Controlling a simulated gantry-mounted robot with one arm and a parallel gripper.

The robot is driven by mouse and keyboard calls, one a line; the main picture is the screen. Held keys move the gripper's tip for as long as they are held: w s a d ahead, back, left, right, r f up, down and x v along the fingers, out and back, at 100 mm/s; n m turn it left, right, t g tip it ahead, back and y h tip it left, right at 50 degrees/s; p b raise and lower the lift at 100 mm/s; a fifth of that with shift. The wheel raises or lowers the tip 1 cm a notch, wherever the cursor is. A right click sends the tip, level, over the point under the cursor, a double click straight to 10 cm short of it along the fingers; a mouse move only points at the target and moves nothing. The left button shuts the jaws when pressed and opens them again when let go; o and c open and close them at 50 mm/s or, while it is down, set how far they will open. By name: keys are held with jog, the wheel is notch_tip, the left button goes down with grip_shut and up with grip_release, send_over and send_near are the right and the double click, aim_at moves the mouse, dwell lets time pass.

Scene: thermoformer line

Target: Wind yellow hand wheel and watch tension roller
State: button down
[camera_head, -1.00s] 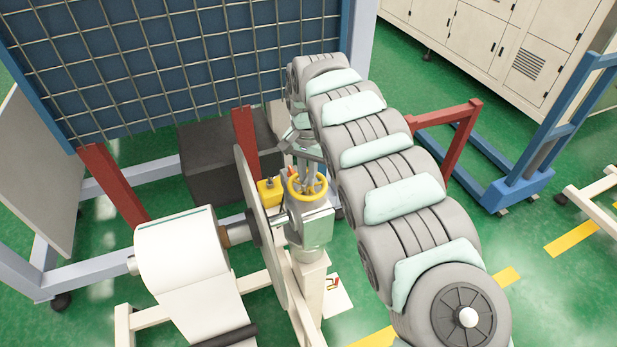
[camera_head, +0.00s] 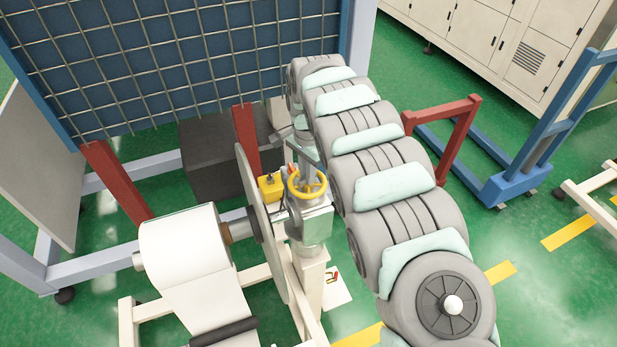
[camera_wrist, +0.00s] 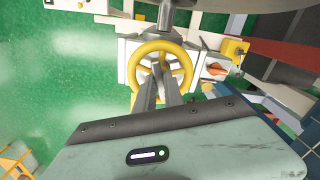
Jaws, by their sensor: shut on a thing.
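The yellow hand wheel (camera_head: 308,185) sits on top of a grey-white housing (camera_head: 312,220) beside the large grey disc. In the wrist view the yellow hand wheel (camera_wrist: 160,68) is seen from above, with its spokes partly hidden by my fingers. My gripper (camera_wrist: 158,82) reaches down into the wheel and is shut on it near the middle; the exact contact is hard to see. In the head view my gripper (camera_head: 308,178) stands above the wheel. A dark roller (camera_head: 225,331) lies across the white web at lower left; I cannot tell whether it is the tension roller.
A white film roll (camera_head: 185,243) is mounted left of the grey disc (camera_head: 262,235). A yellow block (camera_head: 270,187) with a dark knob stands close to the wheel. An orange-red switch (camera_wrist: 216,69) is beside the wheel. A red post (camera_head: 246,140) and dark box (camera_head: 210,160) stand behind.

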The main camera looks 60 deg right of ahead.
jog(key=shift+m, duration=0.5)
jog(key=m, duration=0.4)
jog(key=shift+m, duration=0.4)
jog(key=c, duration=1.9)
grip_release()
jog(key=shift+m, duration=0.6)
jog(key=o, duration=0.5)
jog(key=shift+o, duration=0.2)
